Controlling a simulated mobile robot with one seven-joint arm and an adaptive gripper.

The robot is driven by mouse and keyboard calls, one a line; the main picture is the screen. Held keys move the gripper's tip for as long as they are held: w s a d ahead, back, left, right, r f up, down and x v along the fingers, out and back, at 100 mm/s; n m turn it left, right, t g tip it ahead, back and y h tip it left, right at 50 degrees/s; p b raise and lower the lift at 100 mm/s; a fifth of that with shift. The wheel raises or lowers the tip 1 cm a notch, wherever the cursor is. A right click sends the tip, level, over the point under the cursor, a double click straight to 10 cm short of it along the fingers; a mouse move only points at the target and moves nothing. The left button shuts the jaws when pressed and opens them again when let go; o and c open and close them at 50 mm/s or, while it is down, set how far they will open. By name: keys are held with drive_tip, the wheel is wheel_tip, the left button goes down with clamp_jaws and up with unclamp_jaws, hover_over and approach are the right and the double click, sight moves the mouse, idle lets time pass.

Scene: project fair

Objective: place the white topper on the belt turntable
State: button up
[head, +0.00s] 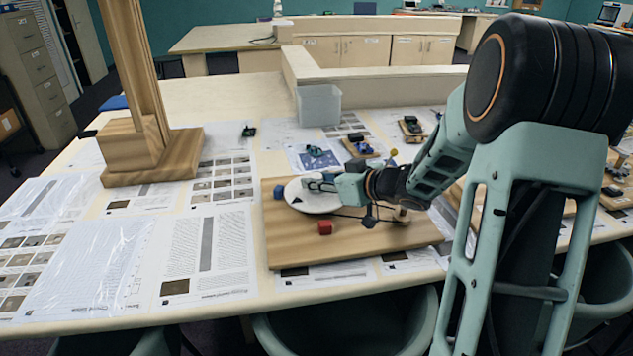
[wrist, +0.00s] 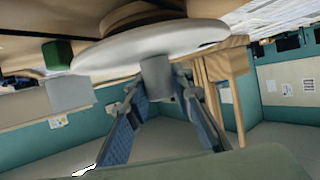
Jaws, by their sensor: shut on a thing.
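The belt turntable (head: 312,203) is a white round disc with a dark triangle mark, on a wooden board on the table. Its disc (wrist: 150,48) also shows in the wrist view, which is upside down. My gripper (head: 316,182) is over the disc's far part.
A blue block (head: 279,192) is at the disc's left edge and a red block (head: 325,228) in front. A green piece (wrist: 57,55) shows in the wrist view. A grey bin (head: 319,105) stands behind the board, and a wooden post (head: 137,145) stands left. Papers cover the table.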

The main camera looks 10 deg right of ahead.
drive_tip(key=shift+f, duration=0.15)
drive_tip(key=o, duration=0.9)
drive_tip(key=shift+r, duration=0.2)
drive_tip(key=shift+s+d+r, duration=0.2)
drive_tip(key=shift+s+d, duration=0.05)
drive_tip(key=p+v, duration=0.2)
drive_tip(key=v, duration=0.9)
drive_tip(key=shift+s, duration=0.15)
